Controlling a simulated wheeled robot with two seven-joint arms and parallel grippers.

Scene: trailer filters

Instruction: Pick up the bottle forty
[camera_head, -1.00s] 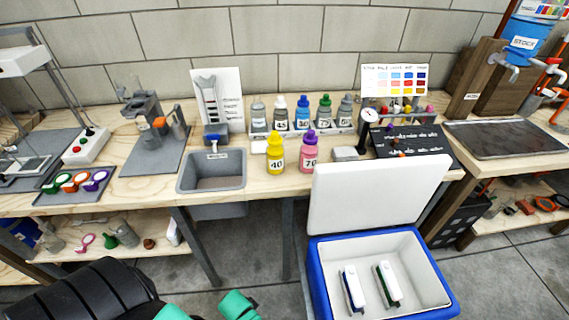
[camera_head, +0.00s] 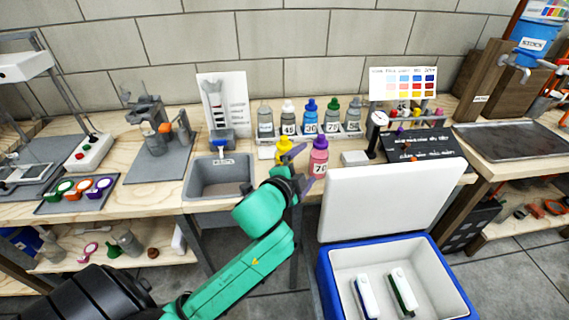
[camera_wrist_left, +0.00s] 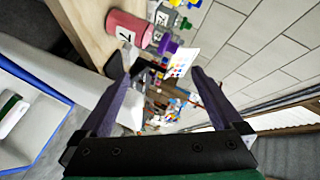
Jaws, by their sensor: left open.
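The yellow bottle forty (camera_head: 283,146) stands on the wooden bench in the head view. Only its upper part shows; my left gripper and wrist hide its body and label. The pink bottle labelled 70 (camera_head: 319,158) with a purple cap stands just right of it. My left gripper (camera_head: 304,168) is open and empty in front of the two bottles, its fingers pointing right towards the pink one. In the left wrist view the open fingers (camera_wrist_left: 157,66) show nothing between them close by, and the pink bottle (camera_wrist_left: 127,28) lies beyond, at upper left. My right gripper is not in view.
A row of grey, blue and green-capped bottles (camera_head: 310,117) stands behind. A grey sink (camera_head: 219,178) is to the left. An open blue cooler (camera_head: 332,281) with a raised white lid (camera_head: 385,205) stands in front at the right. A dark board (camera_head: 421,145) lies farther right.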

